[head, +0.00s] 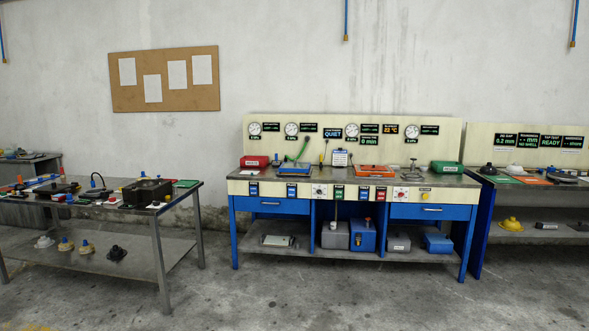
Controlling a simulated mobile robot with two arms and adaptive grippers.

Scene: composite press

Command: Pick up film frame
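I cannot tell for certain which object is the film frame. A flat blue-edged piece (295,169) lies on the top of the blue workbench (340,180), left of its middle. A flat orange piece (376,171) lies on the same top, right of the middle. On the left table (105,205), a flat blue-edged item (30,182) lies among dark tools near the back left. All are small and far off. Neither of my grippers is in view.
Open concrete floor (330,295) lies in front of the furniture, with a gap between left table and workbench. The workbench carries a red box (254,161) and a green box (447,167). Another bench (530,178) stands at the right. A corkboard (164,80) hangs behind.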

